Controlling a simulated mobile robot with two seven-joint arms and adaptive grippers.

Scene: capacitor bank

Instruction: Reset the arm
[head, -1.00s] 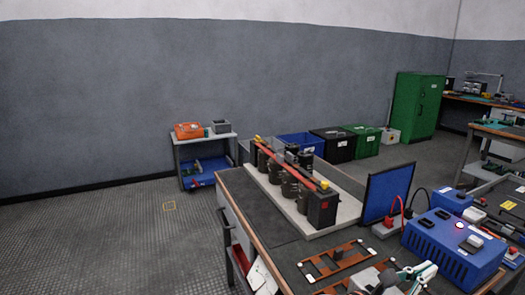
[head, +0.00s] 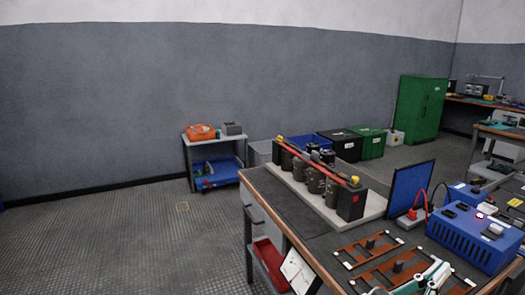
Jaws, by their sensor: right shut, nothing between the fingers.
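My right gripper (head: 430,277) shows at the bottom edge of the head view, right of centre, with white and teal parts. It is shut and empty, over the near part of the workbench (head: 268,197). Part of it is cut off by the frame edge. The capacitor bank (head: 316,177) stands on a pale board on the bench, a row of dark cylinders under a red bar. It is farther back and left of the gripper, apart from it. My left gripper is not in view.
Copper-coloured frames (head: 362,252) lie close to the right gripper. A blue panel (head: 411,191) and a blue power unit (head: 472,240) with red and black leads stand to the right. A small cart (head: 187,150) stands by the wall. The floor at left is clear.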

